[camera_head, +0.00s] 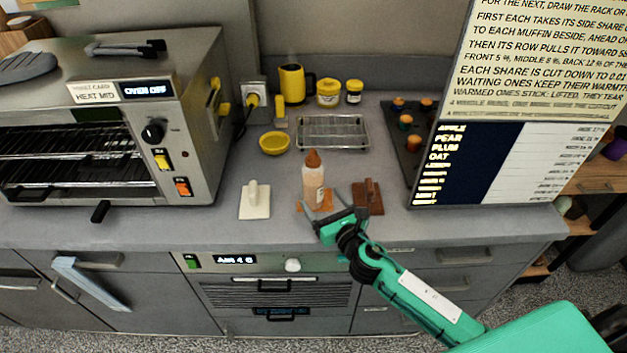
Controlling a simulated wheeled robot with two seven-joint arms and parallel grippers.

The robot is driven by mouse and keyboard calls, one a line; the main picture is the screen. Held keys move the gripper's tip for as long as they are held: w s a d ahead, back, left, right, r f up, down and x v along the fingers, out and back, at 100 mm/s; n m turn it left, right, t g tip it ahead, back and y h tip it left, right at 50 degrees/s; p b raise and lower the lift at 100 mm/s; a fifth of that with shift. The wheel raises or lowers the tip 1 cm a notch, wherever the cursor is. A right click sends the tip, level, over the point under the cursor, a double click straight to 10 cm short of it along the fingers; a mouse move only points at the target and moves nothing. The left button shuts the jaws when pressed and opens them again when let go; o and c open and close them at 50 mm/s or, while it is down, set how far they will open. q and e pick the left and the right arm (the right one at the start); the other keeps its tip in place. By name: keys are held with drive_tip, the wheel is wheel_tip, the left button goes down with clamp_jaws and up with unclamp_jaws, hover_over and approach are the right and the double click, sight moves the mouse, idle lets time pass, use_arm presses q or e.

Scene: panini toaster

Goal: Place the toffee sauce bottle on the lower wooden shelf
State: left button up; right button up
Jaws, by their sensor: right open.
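The toffee sauce bottle, which looks to be the pale bottle with a brown-orange cap (313,186), stands upright near the counter's front edge on a small orange-brown patch. My right gripper (329,204) is open, with its fingers reaching toward the bottle's base from the front. I cannot tell whether they touch it. Wooden shelving shows at the right edge, with one board (595,186) higher and another (537,267) lower, partly hidden by the counter. My left gripper is not in view.
A white tool (254,203) and a brown tool (368,198) flank the bottle. Behind are a wire rack (332,132) and a yellow bowl (274,143). The toaster oven (190,110) fills the left.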

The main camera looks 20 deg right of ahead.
sight(310, 182)
drive_tip(key=w, duration=0.2)
drive_tip(key=shift+w+a, duration=0.25)
drive_tip(key=shift+w, duration=0.1)
drive_tip(key=shift+w+a+f+p, duration=0.15)
drive_tip(key=shift+w+p, duration=0.1)
drive_tip(key=shift+w, duration=0.65)
drive_tip(key=shift+w+a+r+p, duration=0.15)
drive_tip(key=shift+w+p, duration=0.15)
drive_tip(key=shift+w, duration=0.55)
drive_tip(key=shift+w+a+f+p, duration=0.15)
drive_tip(key=shift+w+p, duration=0.1)
drive_tip(key=shift+w, duration=0.65)
drive_tip(key=shift+c, duration=0.3)
drive_tip(key=c, duration=1.1)
drive_tip(key=shift+c, duration=0.8)
drive_tip(key=shift+r, duration=0.25)
